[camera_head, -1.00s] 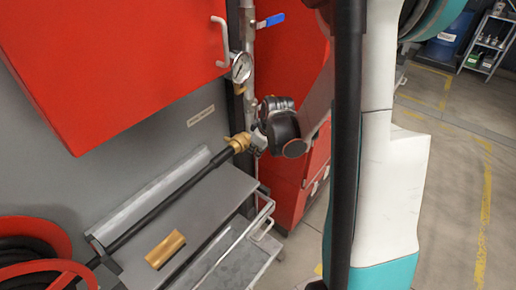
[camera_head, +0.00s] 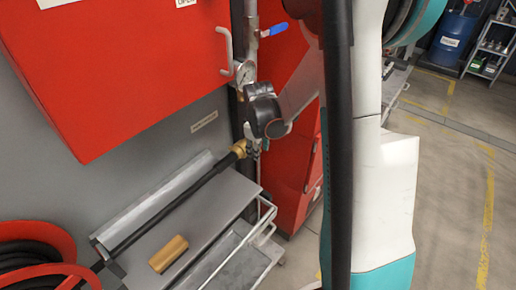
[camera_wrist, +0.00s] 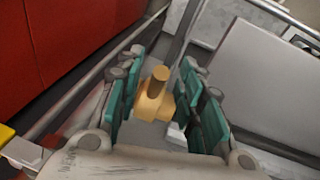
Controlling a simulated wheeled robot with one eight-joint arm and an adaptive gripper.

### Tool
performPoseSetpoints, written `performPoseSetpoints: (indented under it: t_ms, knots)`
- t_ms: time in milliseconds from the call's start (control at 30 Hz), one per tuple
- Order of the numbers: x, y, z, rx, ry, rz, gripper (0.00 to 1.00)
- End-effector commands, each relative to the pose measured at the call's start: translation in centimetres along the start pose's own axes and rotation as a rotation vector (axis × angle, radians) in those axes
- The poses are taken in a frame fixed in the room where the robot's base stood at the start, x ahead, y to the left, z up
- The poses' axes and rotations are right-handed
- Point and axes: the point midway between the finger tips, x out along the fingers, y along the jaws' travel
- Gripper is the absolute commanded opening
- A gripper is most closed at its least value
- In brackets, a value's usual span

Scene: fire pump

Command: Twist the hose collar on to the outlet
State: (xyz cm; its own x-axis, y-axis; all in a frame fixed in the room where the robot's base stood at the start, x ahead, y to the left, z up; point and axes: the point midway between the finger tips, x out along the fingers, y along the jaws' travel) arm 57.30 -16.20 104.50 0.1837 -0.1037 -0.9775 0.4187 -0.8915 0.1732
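The brass hose collar (camera_head: 239,148) sits at the upper end of the black hose (camera_head: 180,194) in the head view, beside the vertical pipe. The outlet cannot be made out clearly there. My gripper (camera_head: 255,149) points down from my wrist, just right of the collar, small and partly hidden. In the wrist view, my gripper (camera_wrist: 165,98) has its teal finger pads spread on both sides of a brass fitting (camera_wrist: 156,98) with a round stub. Gaps show between pads and brass. I cannot tell whether this fitting is the collar or the outlet.
A red cabinet (camera_head: 120,65) hangs above on the left, with a gauge (camera_head: 244,73) and blue-handled valve (camera_head: 273,25) beside it. A red hose reel (camera_head: 35,240) stands lower left.

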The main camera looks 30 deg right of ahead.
Motion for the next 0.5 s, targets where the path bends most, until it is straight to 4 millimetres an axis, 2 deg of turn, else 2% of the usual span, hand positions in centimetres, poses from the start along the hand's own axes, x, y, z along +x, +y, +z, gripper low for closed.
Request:
performPoseSetpoints:
  t_ms: [267,367,500]
  knots:
    - [-0.6,0.0,0.0,0.0,0.0,0.0,0.35]
    - [-1.6,0.0,0.0,0.0,0.0,0.0,0.35]
    - [-4.0,0.0,0.0,0.0,0.0,0.0,0.35]
